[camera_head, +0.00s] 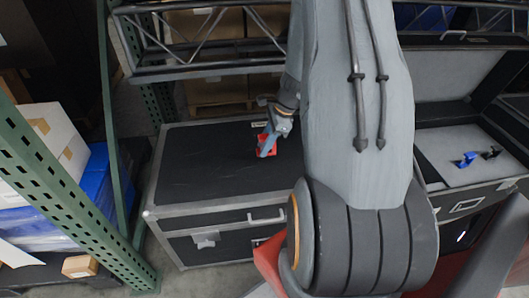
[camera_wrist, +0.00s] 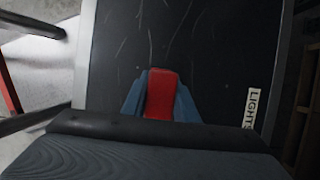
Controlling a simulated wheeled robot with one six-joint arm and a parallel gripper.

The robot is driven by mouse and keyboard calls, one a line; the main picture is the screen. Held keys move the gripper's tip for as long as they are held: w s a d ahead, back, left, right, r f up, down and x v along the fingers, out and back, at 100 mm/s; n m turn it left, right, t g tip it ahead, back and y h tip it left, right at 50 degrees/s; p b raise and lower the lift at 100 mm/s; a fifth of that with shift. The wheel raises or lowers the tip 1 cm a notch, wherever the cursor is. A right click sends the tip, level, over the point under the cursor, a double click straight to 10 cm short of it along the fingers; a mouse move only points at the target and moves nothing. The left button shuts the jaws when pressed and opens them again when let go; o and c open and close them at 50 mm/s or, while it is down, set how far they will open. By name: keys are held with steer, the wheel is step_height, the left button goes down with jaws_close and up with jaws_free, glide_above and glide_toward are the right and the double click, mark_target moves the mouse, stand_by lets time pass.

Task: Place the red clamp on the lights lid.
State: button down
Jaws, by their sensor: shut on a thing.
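The red clamp (camera_wrist: 161,95) is between the blue-grey fingers of my gripper (camera_wrist: 160,100) in the wrist view. In the head view the clamp (camera_head: 267,144) shows at the tip of my gripper (camera_head: 267,148), over the black lid (camera_head: 205,165) of a metal-edged case. A white label reading LIGHTS (camera_wrist: 252,108) lies on this lid at the right in the wrist view. My gripper is shut on the clamp. I cannot tell whether the clamp touches the lid. My arm hides the right part of the lid in the head view.
An open case (camera_head: 455,150) at the right holds a blue clamp (camera_head: 467,159) and a black clamp (camera_head: 491,153) on its grey inside. A metal truss (camera_head: 200,65) runs behind the lid. A green rack post (camera_head: 75,200) stands at the left. The lid's left part is clear.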

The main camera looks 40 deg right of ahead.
steer(key=shift+f, duration=1.8)
steer(key=shift+f, duration=0.1)
steer(key=shift+f, duration=0.1)
steer(key=c, duration=1.4)
jaws_free()
